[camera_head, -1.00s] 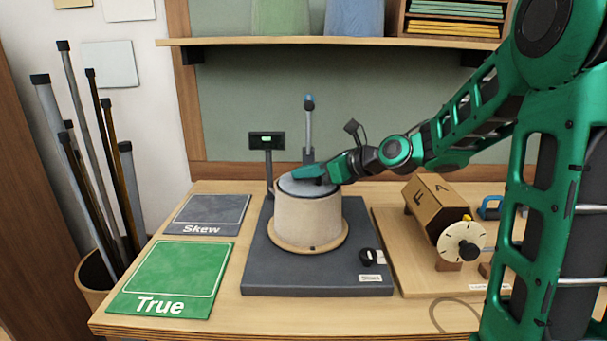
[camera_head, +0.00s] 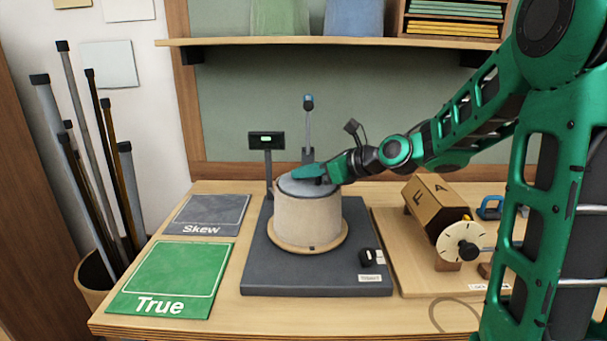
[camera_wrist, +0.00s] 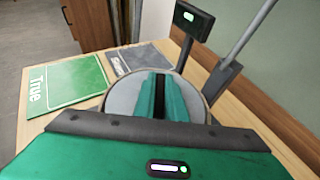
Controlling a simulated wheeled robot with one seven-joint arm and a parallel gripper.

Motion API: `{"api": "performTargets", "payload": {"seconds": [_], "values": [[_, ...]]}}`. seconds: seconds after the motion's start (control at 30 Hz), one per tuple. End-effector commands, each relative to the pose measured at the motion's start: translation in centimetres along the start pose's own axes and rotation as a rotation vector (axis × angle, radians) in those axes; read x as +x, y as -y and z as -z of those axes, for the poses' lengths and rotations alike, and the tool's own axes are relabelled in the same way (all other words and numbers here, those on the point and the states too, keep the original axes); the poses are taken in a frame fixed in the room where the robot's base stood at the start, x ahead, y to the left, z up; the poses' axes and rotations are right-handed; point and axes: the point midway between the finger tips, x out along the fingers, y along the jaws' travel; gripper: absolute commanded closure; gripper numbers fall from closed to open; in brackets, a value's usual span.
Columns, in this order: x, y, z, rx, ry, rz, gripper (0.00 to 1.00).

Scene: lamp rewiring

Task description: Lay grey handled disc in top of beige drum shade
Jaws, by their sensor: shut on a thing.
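The beige drum shade (camera_head: 307,222) stands upright on a wooden round base on the dark grey stand. The grey disc (camera_head: 296,187) lies at the shade's top opening and looks roughly level with the rim; it also shows in the wrist view (camera_wrist: 126,97). My gripper (camera_head: 318,178) is over the disc's middle, shut on its handle. The handle itself is mostly hidden between the green fingers (camera_wrist: 160,98). I cannot tell whether the disc's edge rests on anything inside the shade.
A small display on a post (camera_head: 267,141) and a blue-tipped upright rod (camera_head: 308,125) stand behind the shade. The green True mat (camera_head: 172,278) and grey Skew mat (camera_head: 207,213) lie left. A wooden device with a dial (camera_head: 460,243) stands right. A shelf (camera_head: 330,42) runs above.

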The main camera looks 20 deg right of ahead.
Motion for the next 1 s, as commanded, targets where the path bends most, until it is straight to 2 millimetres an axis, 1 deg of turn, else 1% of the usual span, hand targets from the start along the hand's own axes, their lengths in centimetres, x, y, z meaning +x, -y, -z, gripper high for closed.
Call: {"api": "performTargets", "payload": {"seconds": [0.53, 0.57, 0.6, 0.63, 0.9, 1.0], "values": [[0.14, 0.00, 0.30, 0.000, 0.001, 0.000, 1.00], [0.13, 0.00, 0.29, 0.000, 0.001, 0.000, 0.84], [0.13, 0.00, 0.29, -0.001, 0.001, 0.000, 0.75], [0.13, 0.00, 0.29, -0.001, 0.001, 0.000, 0.68], [0.12, 0.00, 0.34, 0.000, 0.000, 0.000, 0.67], [-0.23, 0.04, 0.31, 0.000, 0.000, 0.001, 0.67]]}}
